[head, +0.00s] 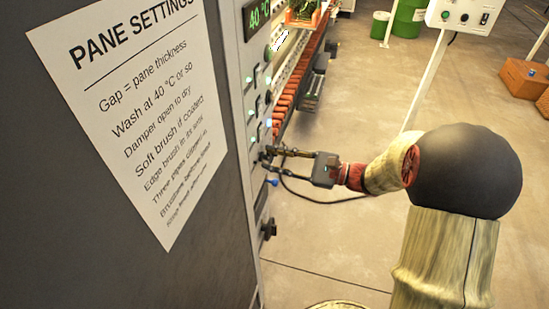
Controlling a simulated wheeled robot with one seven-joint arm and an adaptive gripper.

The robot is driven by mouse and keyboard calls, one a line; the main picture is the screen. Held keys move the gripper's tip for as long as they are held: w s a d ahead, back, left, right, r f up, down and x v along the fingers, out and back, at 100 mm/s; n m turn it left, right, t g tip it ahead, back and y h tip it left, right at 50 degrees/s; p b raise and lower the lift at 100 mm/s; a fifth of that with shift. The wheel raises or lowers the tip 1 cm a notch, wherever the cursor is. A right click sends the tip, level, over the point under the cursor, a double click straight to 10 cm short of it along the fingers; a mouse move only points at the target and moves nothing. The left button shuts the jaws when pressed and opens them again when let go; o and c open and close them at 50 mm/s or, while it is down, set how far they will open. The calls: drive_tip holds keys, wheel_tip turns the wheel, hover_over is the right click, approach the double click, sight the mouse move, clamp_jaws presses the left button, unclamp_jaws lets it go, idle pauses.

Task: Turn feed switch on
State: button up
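The washer's control panel (250,110) is the narrow side face of the grey cabinet, seen at a steep angle. It carries several small lit buttons and dark switches, and their labels are too small to read. I cannot tell which one is the feed switch. My gripper (270,152) reaches in from the right with its fingertips at the lower part of this panel. The fingertips overlap a small dark control there. Contact and the finger gap are too small to make out.
A green display (258,14) reading 40 °C sits above. A blue-tipped part (272,182) and a black knob (268,228) stick out below my gripper. A settings sheet (135,100) hangs on the cabinet. A control box (465,17) stands on a post behind. Floor to the right is mostly open.

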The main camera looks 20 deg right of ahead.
drive_tip(key=c, duration=0.3)
clamp_jaws()
idle(0.3)
